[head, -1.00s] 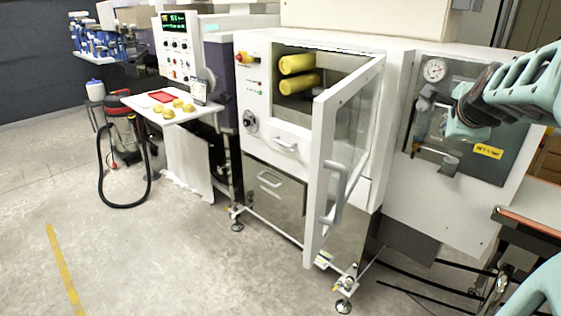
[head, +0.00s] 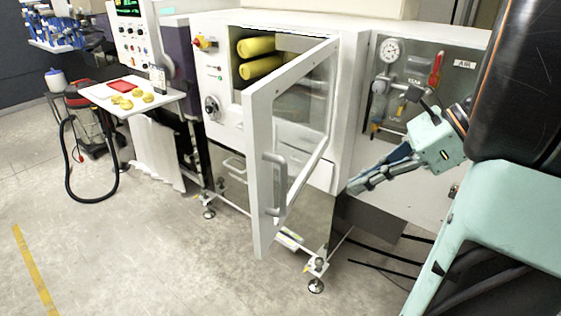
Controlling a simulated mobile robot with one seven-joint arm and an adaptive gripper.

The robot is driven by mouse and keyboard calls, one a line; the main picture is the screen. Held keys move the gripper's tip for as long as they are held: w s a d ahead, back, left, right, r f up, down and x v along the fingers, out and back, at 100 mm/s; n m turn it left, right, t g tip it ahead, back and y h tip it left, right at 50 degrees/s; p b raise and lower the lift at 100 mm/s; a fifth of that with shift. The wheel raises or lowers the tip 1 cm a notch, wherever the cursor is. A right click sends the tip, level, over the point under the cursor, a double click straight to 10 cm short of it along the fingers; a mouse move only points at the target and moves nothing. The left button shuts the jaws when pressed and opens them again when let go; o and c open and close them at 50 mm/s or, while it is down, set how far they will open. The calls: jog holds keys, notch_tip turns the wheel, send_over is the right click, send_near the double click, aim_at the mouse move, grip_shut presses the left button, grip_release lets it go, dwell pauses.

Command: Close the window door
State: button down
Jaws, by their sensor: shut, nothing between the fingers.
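The window door (head: 254,180) is a white frame with a clear pane, hinged at its right side on the white machine cabinet (head: 345,110). It stands wide open, swung out towards me. A grey handle (head: 274,185) is on its outer free edge. Behind it the opening shows two yellow rolls (head: 258,56) inside. My gripper (head: 358,187) is shut and empty, to the right of the door, in front of the cabinet's right panel. It points left and down and appears apart from the door.
A red emergency button (head: 203,42) and a dial sit left of the opening. A gauge panel (head: 400,90) is behind my arm. A small white table (head: 130,98) with yellow items and a red-black vacuum (head: 88,118) stand left. The floor in front is clear.

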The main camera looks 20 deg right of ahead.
jog(key=w+a+r+x, duration=0.1)
jog(key=r+x, duration=0.1)
jog(key=x, duration=1)
jog(key=shift+a+f, duration=0.25)
jog(key=shift+a, duration=0.35)
